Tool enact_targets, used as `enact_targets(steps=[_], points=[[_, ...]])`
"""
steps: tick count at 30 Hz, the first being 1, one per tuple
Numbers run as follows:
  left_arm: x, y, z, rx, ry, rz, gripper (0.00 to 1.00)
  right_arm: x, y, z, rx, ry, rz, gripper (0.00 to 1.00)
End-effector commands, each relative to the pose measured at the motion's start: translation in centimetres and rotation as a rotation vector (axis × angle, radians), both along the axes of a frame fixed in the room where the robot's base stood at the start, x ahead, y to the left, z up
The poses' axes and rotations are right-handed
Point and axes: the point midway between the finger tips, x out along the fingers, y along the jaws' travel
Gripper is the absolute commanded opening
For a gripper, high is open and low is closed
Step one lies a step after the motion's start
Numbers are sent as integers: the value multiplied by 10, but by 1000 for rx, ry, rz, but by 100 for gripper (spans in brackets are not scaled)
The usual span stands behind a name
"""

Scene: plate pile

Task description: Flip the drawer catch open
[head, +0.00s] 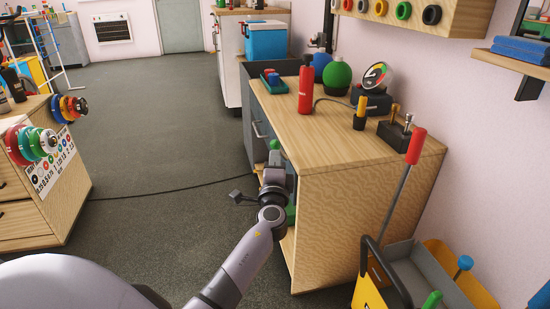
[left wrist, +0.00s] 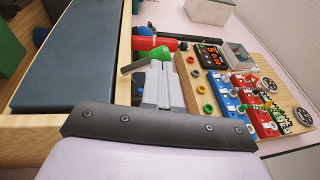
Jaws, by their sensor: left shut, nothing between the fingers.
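The cabinet (head: 365,190) has a wooden top and side, and its drawer front with a bar handle (head: 258,130) faces left. My left gripper (head: 274,160) is at the front of the cabinet, below the top. In the left wrist view its fingers (left wrist: 160,82) are shut and empty, pointing at a small green piece (left wrist: 158,53) just beyond the tips. I cannot tell if they touch, or whether this piece is the catch. A dark blue-grey panel (left wrist: 75,55) lies left of the fingers. My right gripper is not in view.
On the cabinet top stand a red cylinder (head: 305,90), a green ball (head: 337,74) and a dial gauge (head: 375,77). A red-handled tool (head: 416,147) rises at the right. A cable (head: 150,192) crosses the floor. The floor left of the cabinet is mostly clear.

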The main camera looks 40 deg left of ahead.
Motion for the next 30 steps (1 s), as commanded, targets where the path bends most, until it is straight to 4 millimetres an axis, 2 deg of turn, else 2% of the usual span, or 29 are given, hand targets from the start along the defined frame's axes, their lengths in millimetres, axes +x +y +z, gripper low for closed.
enact_targets(steps=[6,20,25,30], points=[[12,8,2,0,0,0,0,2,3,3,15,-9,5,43],[13,9,3,-2,2,0,0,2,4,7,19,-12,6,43],[14,10,7,-17,16,0,0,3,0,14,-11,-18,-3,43],[15,11,6,-37,32,0,0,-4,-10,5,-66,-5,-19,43]])
